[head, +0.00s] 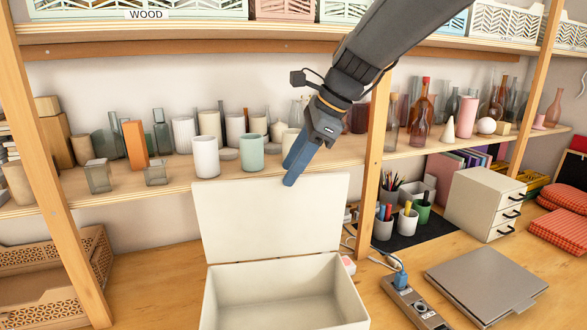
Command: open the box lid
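A cream box (285,297) stands on the wooden desk at the bottom middle of the head view. Its lid (268,216) is raised and stands upright behind the empty-looking interior. My gripper (289,172) hangs from the upper right, with its blue fingers just at the lid's top edge. I cannot tell whether the fingers touch the lid. From this angle the fingers overlap, so the gap between them is unclear.
A wooden shelf (100,193) with cups and vases runs behind the box, between wooden posts (372,165). To the right are pen cups (408,222), a power strip (416,303), a closed laptop (485,284) and a small drawer cabinet (484,203). A perforated crate (40,285) is at the left.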

